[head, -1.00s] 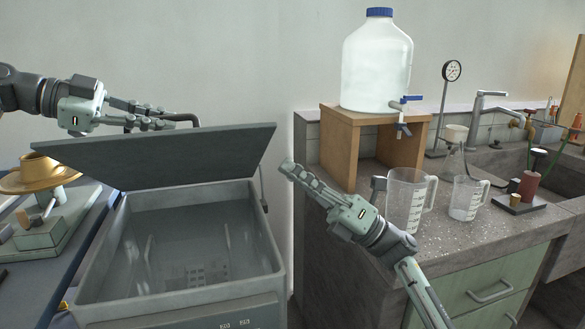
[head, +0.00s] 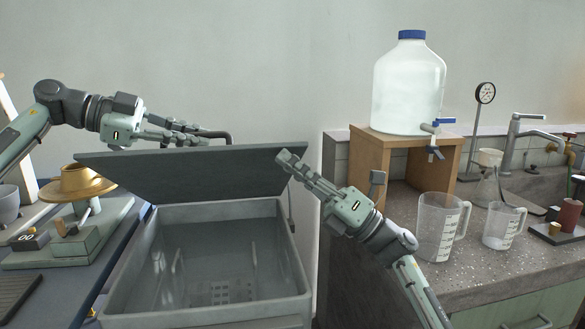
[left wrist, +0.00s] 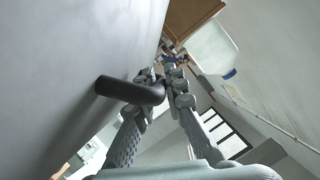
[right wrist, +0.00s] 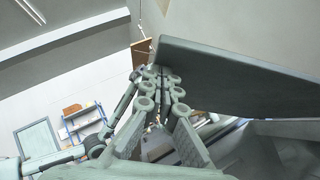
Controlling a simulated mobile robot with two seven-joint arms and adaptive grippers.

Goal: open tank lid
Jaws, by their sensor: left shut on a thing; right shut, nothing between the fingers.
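My left gripper (head: 205,137) is shut on the black lid handle (head: 228,140) behind the lid's top edge; the handle (left wrist: 130,90) passes between the fingers in the left wrist view. My right gripper (head: 285,158) is shut and empty, its tips at the lid's right edge. The right wrist view shows the lid (right wrist: 230,75) close beside these fingers; I cannot tell whether they touch.
At right, a speckled bench (head: 400,262) carries a wooden stand (head: 370,160) with a large water jug (head: 408,90), and measuring jugs (head: 437,232). At left, a blue-topped bench (head: 105,265) holds a device with a brass dish (head: 75,187). The tank stands between.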

